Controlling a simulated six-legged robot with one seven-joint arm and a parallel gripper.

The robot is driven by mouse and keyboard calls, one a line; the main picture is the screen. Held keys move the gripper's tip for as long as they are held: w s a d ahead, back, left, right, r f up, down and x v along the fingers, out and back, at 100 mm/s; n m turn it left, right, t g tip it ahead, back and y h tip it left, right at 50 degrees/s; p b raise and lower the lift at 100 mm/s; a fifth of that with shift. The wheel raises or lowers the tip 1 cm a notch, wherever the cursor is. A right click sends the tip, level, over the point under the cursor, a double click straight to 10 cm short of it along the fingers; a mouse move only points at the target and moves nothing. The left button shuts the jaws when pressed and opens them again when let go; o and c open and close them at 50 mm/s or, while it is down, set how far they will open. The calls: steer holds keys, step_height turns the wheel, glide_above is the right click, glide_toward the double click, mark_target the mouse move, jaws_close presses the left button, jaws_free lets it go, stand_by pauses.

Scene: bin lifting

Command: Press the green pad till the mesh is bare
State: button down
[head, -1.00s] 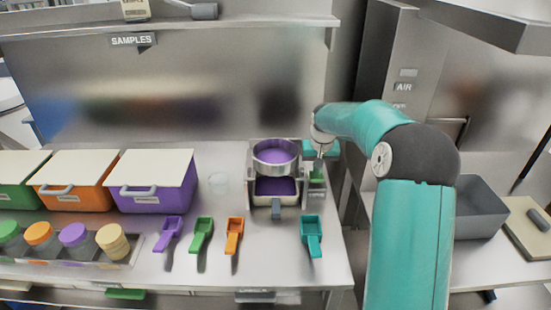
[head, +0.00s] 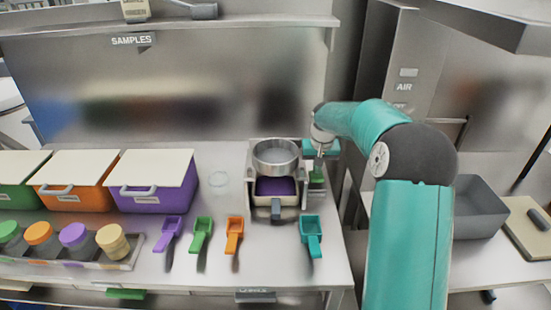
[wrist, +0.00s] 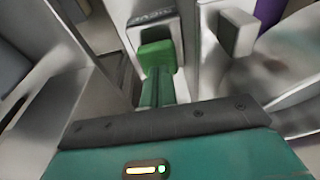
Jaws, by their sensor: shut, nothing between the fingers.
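The sifter (head: 254,190) stands at the right part of the bench, with a round metal sieve (head: 276,158) on top. The inside of the sieve looks grey, with no purple showing. Purple powder (head: 276,186) lies in the tray below it. The green pad (head: 317,180) is on the sifter's right side; it also shows in the wrist view (wrist: 157,54). My gripper (head: 318,166) is shut and empty, pointing down at the pad. In the wrist view its teal fingers (wrist: 160,88) reach the pad's near edge and seem to touch it.
Purple (head: 168,233), green (head: 202,234), orange (head: 234,234) and teal (head: 311,236) scoops lie along the front of the bench. Lidded bins (head: 152,201) and a rack of jars (head: 75,236) stand at left. A grey bin (head: 480,207) stands at right.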

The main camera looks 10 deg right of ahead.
steer(key=shift+r, duration=2.95)
